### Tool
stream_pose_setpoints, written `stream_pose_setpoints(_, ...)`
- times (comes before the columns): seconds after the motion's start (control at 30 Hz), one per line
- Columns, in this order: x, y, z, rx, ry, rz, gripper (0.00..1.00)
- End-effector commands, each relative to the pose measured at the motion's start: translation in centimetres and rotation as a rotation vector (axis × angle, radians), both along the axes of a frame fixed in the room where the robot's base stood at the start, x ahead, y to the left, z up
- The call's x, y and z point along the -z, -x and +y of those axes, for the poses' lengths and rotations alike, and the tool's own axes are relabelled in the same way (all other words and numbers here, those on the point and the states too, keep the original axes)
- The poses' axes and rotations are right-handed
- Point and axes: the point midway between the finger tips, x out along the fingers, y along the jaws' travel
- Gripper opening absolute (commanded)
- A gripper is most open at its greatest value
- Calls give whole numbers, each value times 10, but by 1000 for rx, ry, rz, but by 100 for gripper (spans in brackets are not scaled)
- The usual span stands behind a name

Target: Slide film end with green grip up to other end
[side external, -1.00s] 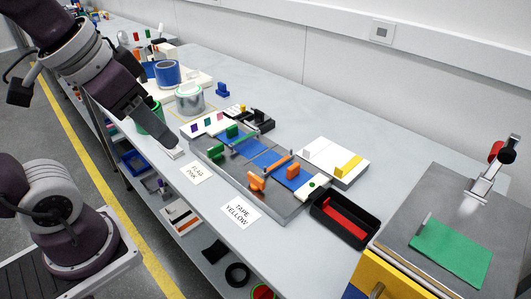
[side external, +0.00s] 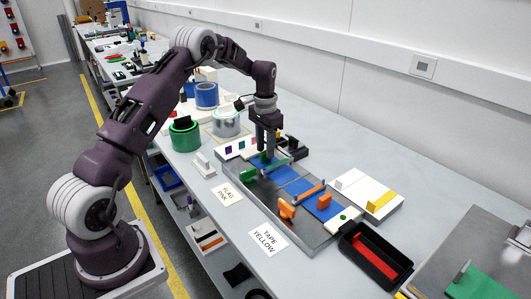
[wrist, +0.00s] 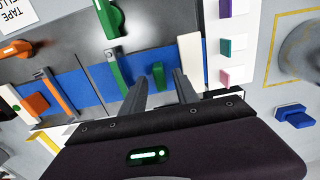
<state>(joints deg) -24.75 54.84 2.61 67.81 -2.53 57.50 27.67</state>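The blue film (side external: 287,174) lies along a grey metal plate (side external: 262,201); in the wrist view it is a blue band (wrist: 100,84) with a thin dark line across it. A small green grip (wrist: 158,75) stands on one end. A green bar with a knob (wrist: 109,20) crosses that part of the film. The other part carries an orange grip (wrist: 36,104) and an orange bar with a knob (wrist: 16,49). My gripper (wrist: 158,83) points down, fingers apart, around or just above the green grip; contact cannot be told. In the side view my gripper (side external: 268,155) partly hides that end.
A white strip (wrist: 190,62) lies close beside my gripper. A white holder with coloured tabs (wrist: 225,46) is beyond it. A black tray with red inside (side external: 375,255), a white block with yellow (side external: 365,193) and cans (side external: 227,123) surround the plate. Cards read "FLAG PINK" and "TAPE YELLOW".

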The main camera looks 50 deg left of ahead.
Motion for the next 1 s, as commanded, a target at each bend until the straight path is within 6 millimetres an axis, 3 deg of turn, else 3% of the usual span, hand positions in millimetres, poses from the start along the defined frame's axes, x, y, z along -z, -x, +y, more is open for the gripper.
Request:
stream_pose_setpoints(0.13, 18, 0, 0, 0, 0, 0, 36)
stream_pose_setpoints(0.4, 22, 0, 0, -1, -1, -2, 36)
stream_pose_setpoints(0.6, 21, 0, 0, -1, -1, -2, 0)
stream_pose_setpoints(1.0, 21, 0, -13, -2, 0, -2, 0)
